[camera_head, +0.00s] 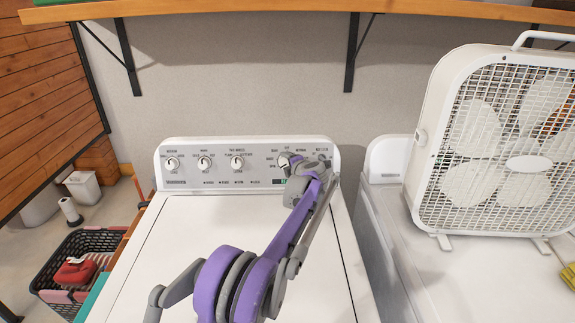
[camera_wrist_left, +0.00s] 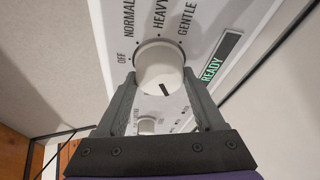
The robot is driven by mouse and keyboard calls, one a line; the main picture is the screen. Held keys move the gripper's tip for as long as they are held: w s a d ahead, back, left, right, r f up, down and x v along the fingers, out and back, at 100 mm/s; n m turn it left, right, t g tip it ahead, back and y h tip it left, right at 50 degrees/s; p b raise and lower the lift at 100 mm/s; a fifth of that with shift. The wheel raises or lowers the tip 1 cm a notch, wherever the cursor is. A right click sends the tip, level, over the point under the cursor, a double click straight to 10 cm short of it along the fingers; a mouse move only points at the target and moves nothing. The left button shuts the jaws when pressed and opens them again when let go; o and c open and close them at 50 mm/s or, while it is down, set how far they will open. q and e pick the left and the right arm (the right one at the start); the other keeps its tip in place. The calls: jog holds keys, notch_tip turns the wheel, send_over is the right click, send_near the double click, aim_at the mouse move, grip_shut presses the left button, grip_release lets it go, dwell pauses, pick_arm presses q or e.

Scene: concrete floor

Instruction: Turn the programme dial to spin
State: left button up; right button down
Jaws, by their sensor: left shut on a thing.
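The programme dial (camera_wrist_left: 158,60) is a round white knob on the washer's white control panel. My left gripper (camera_wrist_left: 160,82) has one grey finger on each side of it and is shut on it. A dark pointer line on the knob points to the lower right in the left wrist view. The labels OFF, NORMAL, HEAVY and GENTLE show around its far side; no spin label is readable there. In the head view my left gripper (camera_head: 296,170) covers much of the dial (camera_head: 284,159) at the panel's right end. My right gripper is not in view.
A green READY display (camera_wrist_left: 221,57) sits beside the dial. Three smaller knobs line the panel to the left, one of them here (camera_head: 237,162). A white box fan (camera_head: 430,130) stands on the machine at right. A wooden shelf (camera_head: 240,9) runs above.

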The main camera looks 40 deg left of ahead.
pick_arm(q)
jog(key=o, duration=1.4)
jog(key=shift+d, duration=0.1)
jog(key=v, duration=1)
jog(key=shift+s+d+r+b, duration=0.1)
jog(key=shift+s+d+b, duration=0.05)
jog(key=shift+d+b, duration=0.15)
